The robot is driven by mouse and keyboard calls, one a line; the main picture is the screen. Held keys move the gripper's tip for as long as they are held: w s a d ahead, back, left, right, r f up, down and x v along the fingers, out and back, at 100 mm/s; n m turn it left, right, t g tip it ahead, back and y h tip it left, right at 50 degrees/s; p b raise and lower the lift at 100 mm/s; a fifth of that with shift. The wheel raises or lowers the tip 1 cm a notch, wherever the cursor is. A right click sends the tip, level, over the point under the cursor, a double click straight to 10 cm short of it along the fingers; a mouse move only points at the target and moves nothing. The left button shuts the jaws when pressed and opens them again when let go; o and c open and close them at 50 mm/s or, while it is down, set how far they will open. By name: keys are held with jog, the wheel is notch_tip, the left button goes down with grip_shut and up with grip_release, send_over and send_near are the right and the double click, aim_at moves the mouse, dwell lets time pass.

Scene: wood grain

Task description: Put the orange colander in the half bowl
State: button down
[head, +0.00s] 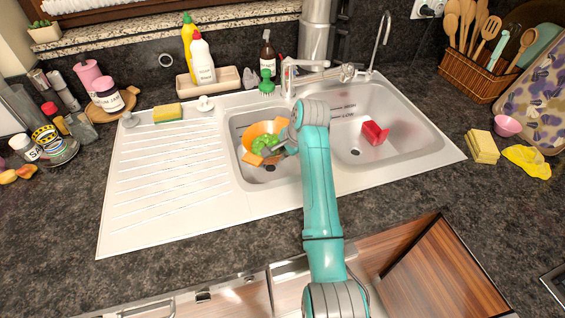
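The orange colander (258,128) is in the smaller left basin of the sink, the half bowl (246,177), in the head view. It has green round things (265,143) in it. I cannot tell whether the colander rests on the basin floor or is held above it. My gripper (268,154) reaches in from the right and is at the colander's right front side. My wrist and arm hide part of the colander and of the basin. The fingers are too small and too covered to tell whether they are open or shut on the rim.
The larger right basin (403,138) holds a red object (374,133). The tap (300,68) stands behind the basins. The ribbed drainboard (165,180) on the left is mostly clear, with a sponge (168,113) at its back. Bottles stand in a tray (226,82) behind.

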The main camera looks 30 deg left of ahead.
jog(key=shift+f, duration=2.25)
jog(key=c, duration=1.3)
grip_release()
jog(key=shift+f, duration=0.1)
jog(key=v, duration=1.2)
